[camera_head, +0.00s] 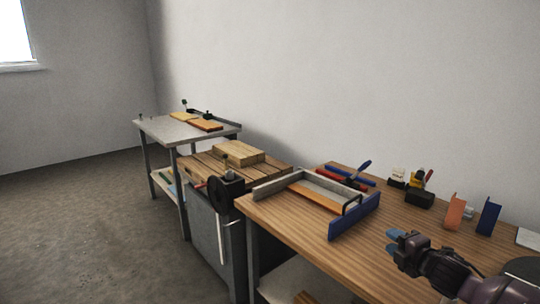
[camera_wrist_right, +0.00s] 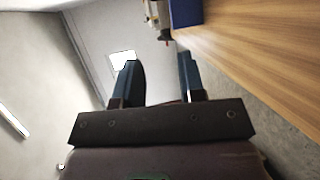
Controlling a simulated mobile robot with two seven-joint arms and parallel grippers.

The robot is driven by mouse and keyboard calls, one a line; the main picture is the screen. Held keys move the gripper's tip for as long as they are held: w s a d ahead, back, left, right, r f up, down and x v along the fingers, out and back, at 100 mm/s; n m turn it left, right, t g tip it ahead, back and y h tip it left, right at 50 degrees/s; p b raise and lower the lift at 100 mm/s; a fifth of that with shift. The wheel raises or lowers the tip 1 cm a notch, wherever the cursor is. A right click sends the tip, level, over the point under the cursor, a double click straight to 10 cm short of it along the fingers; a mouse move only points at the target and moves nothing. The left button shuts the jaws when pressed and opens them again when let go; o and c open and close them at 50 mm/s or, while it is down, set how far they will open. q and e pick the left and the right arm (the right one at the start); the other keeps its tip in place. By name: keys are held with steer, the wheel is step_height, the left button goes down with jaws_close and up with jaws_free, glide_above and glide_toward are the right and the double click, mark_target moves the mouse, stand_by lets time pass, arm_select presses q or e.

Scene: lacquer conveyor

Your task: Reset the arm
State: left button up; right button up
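My right gripper (camera_head: 396,243) comes in from the lower right in the head view, above the front part of the wooden table (camera_head: 290,236). Its two blue-grey fingers also show in the right wrist view (camera_wrist_right: 162,80), spread apart with nothing between them. My left gripper and arm are not in view.
A grey tray frame with a blue end (camera_head: 345,222) lies on the table. Blue and red clamps (camera_head: 352,176), an orange holder (camera_head: 454,212) and a blue holder (camera_head: 488,217) stand behind. A vise (camera_head: 228,188) and a grey metal table (camera_head: 165,128) are further left.

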steer(key=s+a+f+m, duration=0.6)
steer(key=s+a+m, duration=0.2)
steer(key=s+m, duration=0.35)
arm_select(q)
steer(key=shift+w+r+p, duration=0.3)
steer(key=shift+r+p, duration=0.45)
steer(key=shift+p, duration=0.1)
arm_select(e)
steer(key=s+d+f+m+g+h, duration=0.1)
steer(key=s+f+m, duration=0.2)
steer(key=s, duration=0.6)
steer(key=s+f+m+g+h, duration=0.1)
steer(key=s+f+m+h, duration=0.1)
steer(key=s+f, duration=0.4)
steer(key=s+d+f+m+g+h, duration=0.1)
steer(key=s+f+m, duration=0.3)
steer(key=s, duration=1)
steer(key=shift+s+d+f+g+h, duration=0.15)
steer(key=shift+d+f+g+h, duration=0.25)
steer(key=shift+f, duration=0.4)
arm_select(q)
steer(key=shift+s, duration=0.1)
arm_select(e)
steer(key=shift+a+m, duration=0.15)
steer(key=shift+m, duration=0.1)
